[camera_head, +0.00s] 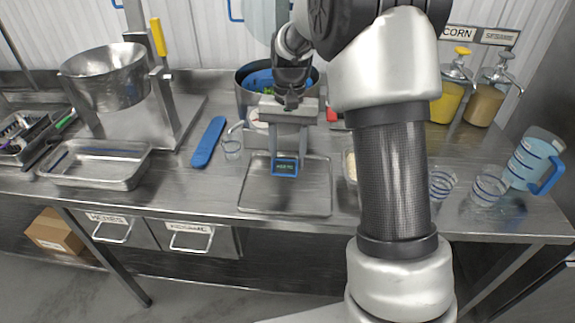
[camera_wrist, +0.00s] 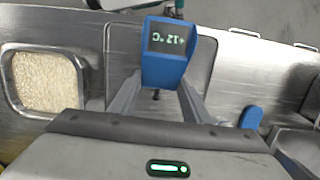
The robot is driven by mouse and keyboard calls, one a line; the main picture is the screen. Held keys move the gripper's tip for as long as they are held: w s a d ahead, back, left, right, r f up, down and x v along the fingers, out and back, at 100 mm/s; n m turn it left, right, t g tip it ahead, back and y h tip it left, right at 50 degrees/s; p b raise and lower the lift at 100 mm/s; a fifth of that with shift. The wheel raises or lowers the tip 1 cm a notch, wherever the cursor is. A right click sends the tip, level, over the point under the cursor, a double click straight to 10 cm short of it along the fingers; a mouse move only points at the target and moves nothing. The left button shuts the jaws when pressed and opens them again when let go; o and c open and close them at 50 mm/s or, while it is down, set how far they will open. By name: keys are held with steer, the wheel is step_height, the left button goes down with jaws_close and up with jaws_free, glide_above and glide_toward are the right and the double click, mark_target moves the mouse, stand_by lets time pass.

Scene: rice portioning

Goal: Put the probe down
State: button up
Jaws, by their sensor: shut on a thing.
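The probe (camera_head: 285,167) is a blue-framed box with a dark display, held over a flat metal tray (camera_head: 262,198) on the steel table. My gripper (camera_head: 287,153) points down with its two fingers on either side of the probe. In the wrist view the probe (camera_wrist: 167,52) sits between the fingertips, its display reading about +12 °C upside down. A thin dark stem shows below its body there. My gripper is shut on the probe. I cannot tell whether the probe touches the tray.
A pan of rice (camera_wrist: 45,80) lies beside the tray. A large pot (camera_head: 250,90) stands behind. Clear cups (camera_head: 488,187) and a blue-handled jug (camera_head: 533,160) stand at right.

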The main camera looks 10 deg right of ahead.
steer(key=shift+f, duration=1.35)
steer(key=shift+f, duration=0.2)
steer(key=o, duration=1.3)
steer(key=shift+o, duration=0.2)
steer(key=shift+r, duration=0.1)
